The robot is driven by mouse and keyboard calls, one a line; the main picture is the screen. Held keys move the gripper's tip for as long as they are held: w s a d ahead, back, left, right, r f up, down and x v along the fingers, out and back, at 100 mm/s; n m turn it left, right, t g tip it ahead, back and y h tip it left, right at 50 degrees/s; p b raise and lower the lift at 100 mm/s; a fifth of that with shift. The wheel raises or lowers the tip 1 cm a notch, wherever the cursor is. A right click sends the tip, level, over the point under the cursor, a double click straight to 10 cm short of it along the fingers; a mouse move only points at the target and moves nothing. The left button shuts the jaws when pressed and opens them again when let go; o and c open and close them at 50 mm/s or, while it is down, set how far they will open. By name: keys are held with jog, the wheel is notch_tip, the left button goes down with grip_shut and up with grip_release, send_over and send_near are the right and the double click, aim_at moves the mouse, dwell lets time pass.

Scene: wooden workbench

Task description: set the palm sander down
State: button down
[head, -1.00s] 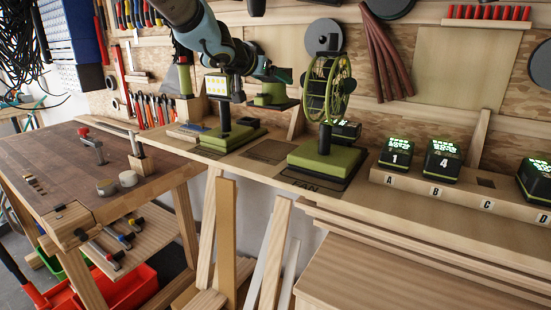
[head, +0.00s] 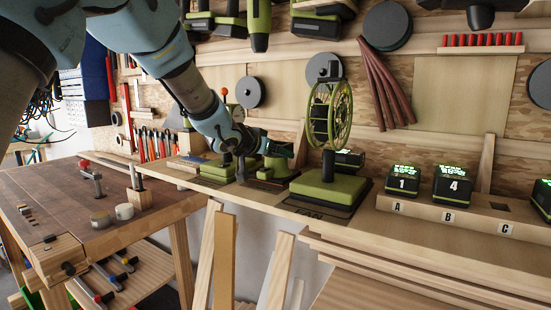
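The palm sander (head: 277,164) is green with a flat dark pad. It is upright, low over the shelf between the work light and the fan. Its pad appears to be on or just above the dark marked spot there, but I cannot tell if it touches. My gripper (head: 280,149) is at the top of the sander and looks shut on it. The fingers are small and partly hidden by my wrist, which comes in from the upper left.
The fan (head: 327,118) on its green base stands close right of the sander. The work light's green base (head: 218,171) is close left, its head hidden by my arm. Batteries (head: 403,181) stand in a lettered rack further right. A workbench (head: 60,205) is at left.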

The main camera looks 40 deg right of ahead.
jog(key=shift+f, duration=0.15)
jog(key=shift+f, duration=0.15)
grip_release()
jog(key=shift+r, duration=0.2)
jog(key=v, duration=1.2)
jog(key=shift+f+b, duration=0.2)
jog(key=shift+b, duration=0.15)
